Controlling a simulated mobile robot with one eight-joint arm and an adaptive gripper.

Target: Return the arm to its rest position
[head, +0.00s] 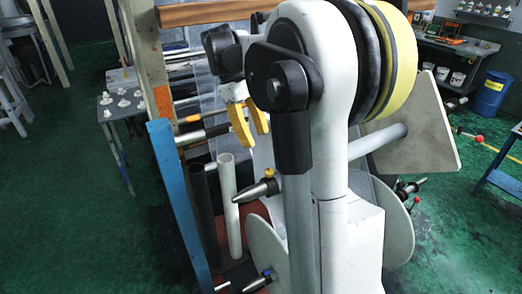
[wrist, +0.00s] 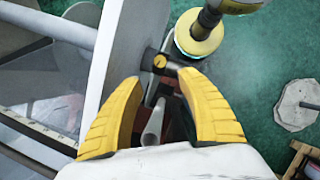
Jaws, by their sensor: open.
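My gripper (head: 249,122) shows in the middle of the head view, its two yellow fingers hanging down in front of a clear panel. In the wrist view my gripper (wrist: 160,77) has its fingers spread apart, with nothing held between them. A white tube (head: 228,190) and a dark tube (head: 201,200) stand upright below it in the head view. A light tube (wrist: 153,125) shows between the fingers in the wrist view, apart from them. My arm's links fill the centre of the head view and hide part of what is behind.
A spindle with a yellow knob (head: 262,187) juts out near the tubes, close to a white disc (head: 266,250). A blue post (head: 178,200) stands left of them. A small grey table (head: 125,100) and stools are farther left. Green floor (head: 60,220) is clear at left.

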